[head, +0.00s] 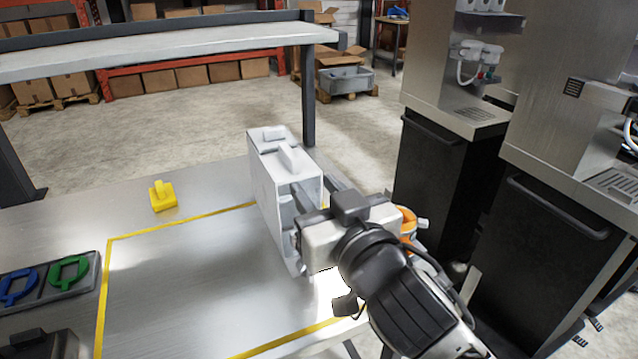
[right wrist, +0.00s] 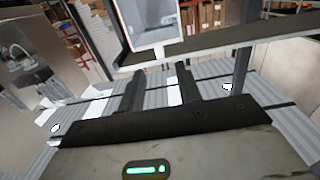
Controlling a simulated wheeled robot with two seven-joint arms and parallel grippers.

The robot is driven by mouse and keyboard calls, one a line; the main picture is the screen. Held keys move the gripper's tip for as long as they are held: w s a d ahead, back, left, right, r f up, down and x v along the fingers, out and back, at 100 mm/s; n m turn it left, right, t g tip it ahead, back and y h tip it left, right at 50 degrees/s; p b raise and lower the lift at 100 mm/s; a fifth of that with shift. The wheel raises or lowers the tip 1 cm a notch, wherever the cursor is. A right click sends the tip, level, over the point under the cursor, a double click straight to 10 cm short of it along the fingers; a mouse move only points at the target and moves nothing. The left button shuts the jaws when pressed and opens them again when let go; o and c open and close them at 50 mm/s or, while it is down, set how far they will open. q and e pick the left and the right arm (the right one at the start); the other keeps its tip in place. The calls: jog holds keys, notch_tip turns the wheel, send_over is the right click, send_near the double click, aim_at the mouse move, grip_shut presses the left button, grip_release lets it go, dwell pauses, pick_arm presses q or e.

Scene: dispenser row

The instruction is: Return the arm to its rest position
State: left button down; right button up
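My right gripper (head: 328,193) is at the right side of the table, close to a white box-like case (head: 272,200) with a raised handle on top. In the head view its fingers overlap the case's right side. In the right wrist view the two dark fingers (right wrist: 160,85) stand apart with no object seen between them. A white-rimmed box shape (right wrist: 150,25) shows beyond their tips. Contact with the case cannot be told. My left gripper is not clearly in view.
Yellow tape (head: 180,226) marks an area on the metal table. A yellow knobbed block (head: 162,196) and a tray with blue and green rings (head: 45,282) are at the left. Dispenser machines on black cabinets (head: 440,165) stand right. A raised shelf (head: 160,58) crosses behind.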

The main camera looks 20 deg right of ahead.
jog(key=shift+f, duration=0.1)
jog(key=s+d+f+g, duration=0.1)
jog(key=f+g, duration=0.1)
jog(key=f, duration=0.2)
jog(key=s+d+f+g, duration=0.1)
jog(key=s+f+g, duration=0.1)
jog(key=f, duration=0.3)
jog(key=s+d+f+g+h, duration=0.1)
jog(key=f+g, duration=0.1)
jog(key=f, duration=0.2)
jog(key=shift+s+d+f, duration=0.1)
jog(key=shift+s+f, duration=0.25)
jog(key=shift+f, duration=0.05)
jog(key=s+d+f+n+g, duration=0.1)
jog(key=s+f+n+g, duration=0.1)
jog(key=s+f+g, duration=0.9)
jog(key=w+a+f+t+y, duration=0.1)
jog(key=a+f+t, duration=0.1)
jog(key=f+t, duration=0.2)
jog(key=w+a+f+t+y, duration=0.1)
jog(key=a+f+t+y, duration=0.1)
jog(key=f+t, duration=0.3)
notch_tip(320, 180, down, 2)
jog(key=shift+w+a+f, duration=0.2)
jog(key=shift+a+f, duration=0.05)
jog(key=shift+a, duration=0.1)
